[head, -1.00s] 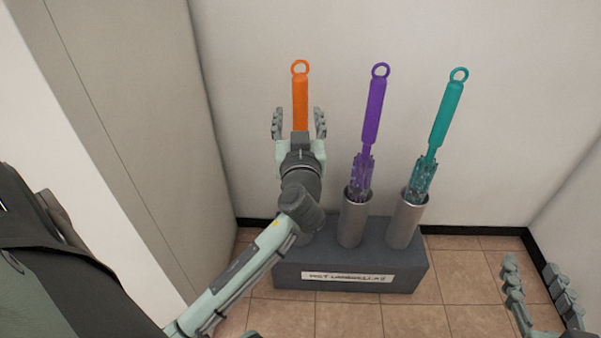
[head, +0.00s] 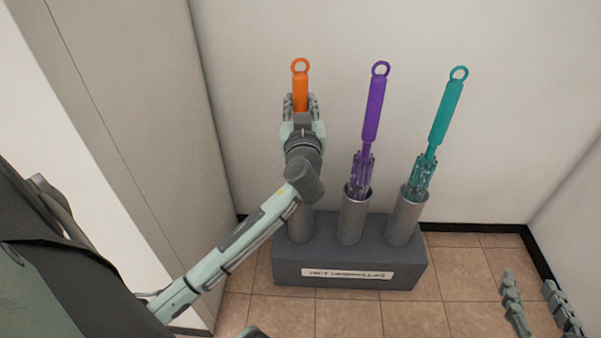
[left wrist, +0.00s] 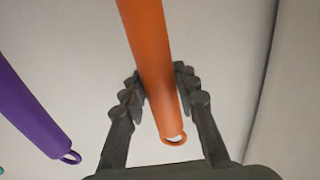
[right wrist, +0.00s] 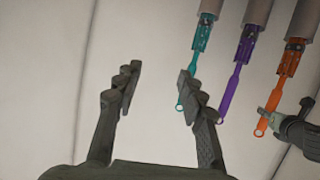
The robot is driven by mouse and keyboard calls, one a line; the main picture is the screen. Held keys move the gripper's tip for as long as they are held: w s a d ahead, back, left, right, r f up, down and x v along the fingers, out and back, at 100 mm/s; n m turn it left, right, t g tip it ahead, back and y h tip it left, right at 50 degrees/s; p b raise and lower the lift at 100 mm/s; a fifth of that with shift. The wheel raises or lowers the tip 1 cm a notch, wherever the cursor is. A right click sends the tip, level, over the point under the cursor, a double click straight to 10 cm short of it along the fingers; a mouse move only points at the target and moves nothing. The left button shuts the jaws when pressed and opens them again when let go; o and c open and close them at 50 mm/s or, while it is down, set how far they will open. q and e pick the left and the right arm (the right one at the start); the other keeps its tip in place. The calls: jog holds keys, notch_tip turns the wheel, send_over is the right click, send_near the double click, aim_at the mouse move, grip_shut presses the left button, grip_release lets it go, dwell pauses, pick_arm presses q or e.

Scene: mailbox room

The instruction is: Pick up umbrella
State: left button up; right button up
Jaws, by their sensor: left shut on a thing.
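Three umbrellas stand in metal tubes: an orange umbrella (head: 300,92) at the left, a purple umbrella (head: 373,110) in the middle and a teal umbrella (head: 446,112) at the right. My left gripper (head: 301,103) is shut on the orange umbrella's handle, below its ring. In the left wrist view the fingers (left wrist: 163,90) sit on both sides of the orange handle (left wrist: 153,60). In the head view my arm hides the orange umbrella's lower part. My right gripper (head: 535,290) is open and empty at the lower right. Its spread fingers also show in the right wrist view (right wrist: 157,85).
The grey stand (head: 345,265) with a white label (head: 347,274) holds the metal tubes (head: 353,220) on a tiled floor. A wall rises close behind it. A pale cabinet or wall side (head: 150,130) stands at the left. Floor to the right of the stand is free.

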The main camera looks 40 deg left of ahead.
pick_arm(q)
grip_shut()
jog(key=shift+r, duration=0.15)
jog(key=shift+r, duration=0.25)
notch_tip(320, 180, up, 10)
jog(key=shift+r+p, duration=0.15)
jog(key=shift+p, duration=1.05)
notch_tip(320, 180, up, 17)
jog(key=p, duration=0.3)
pick_arm(e)
jog(key=s+d+f+m+g+h, duration=0.1)
jog(key=s+d+f+g+h, duration=0.4)
jog(key=s+d+f+g, duration=0.5)
jog(key=shift+s+d+f+m, duration=0.4)
jog(key=shift+s+d+f, duration=1)
jog(key=shift+d+f, duration=0.55)
jog(key=shift+a, duration=0.1)
